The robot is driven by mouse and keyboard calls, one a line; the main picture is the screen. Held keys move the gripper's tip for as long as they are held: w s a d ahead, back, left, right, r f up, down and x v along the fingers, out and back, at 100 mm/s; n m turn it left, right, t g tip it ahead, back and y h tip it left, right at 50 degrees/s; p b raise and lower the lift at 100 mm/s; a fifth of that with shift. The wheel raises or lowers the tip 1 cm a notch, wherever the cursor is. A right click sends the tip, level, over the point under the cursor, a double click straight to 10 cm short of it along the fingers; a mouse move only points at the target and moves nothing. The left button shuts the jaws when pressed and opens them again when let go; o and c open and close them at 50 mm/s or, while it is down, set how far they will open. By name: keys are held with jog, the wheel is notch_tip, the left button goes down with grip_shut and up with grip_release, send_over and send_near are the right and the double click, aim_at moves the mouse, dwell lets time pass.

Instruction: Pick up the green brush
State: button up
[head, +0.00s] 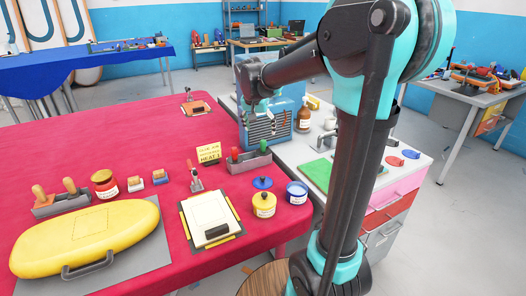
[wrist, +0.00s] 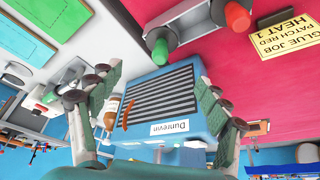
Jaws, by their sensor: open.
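The green brush (head: 263,146) stands upright in a grey holder (head: 250,163) near the right edge of the red table, beside a red-handled one (head: 234,154). In the wrist view, the green handle (wrist: 160,51) shows as a rounded end at the top middle, with the red one (wrist: 237,15) to its right; the bristles are hidden. My gripper (head: 262,108) is in front of the blue machine, above and beyond the holder in the head view. In the wrist view, the gripper's fingers (wrist: 160,78) are wide apart and empty, and the brush is beyond their tips.
The blue louvred machine (head: 285,125) stands close behind my gripper. A yellow note (head: 208,154) stands left of the holder. Yellow (head: 264,205) and blue (head: 297,193) pots are nearer the front. A brown bottle (head: 304,118) is on the white counter to the right.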

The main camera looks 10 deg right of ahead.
aim_at(263, 141)
jog(key=x, duration=1.1)
jog(key=shift+f, duration=0.2)
jog(key=c, duration=1.3)
jog(key=shift+o, duration=0.2)
jog(key=shift+r, duration=0.4)
grip_shut()
notch_tip(263, 141, up, 19)
jog(key=shift+r, duration=0.15)
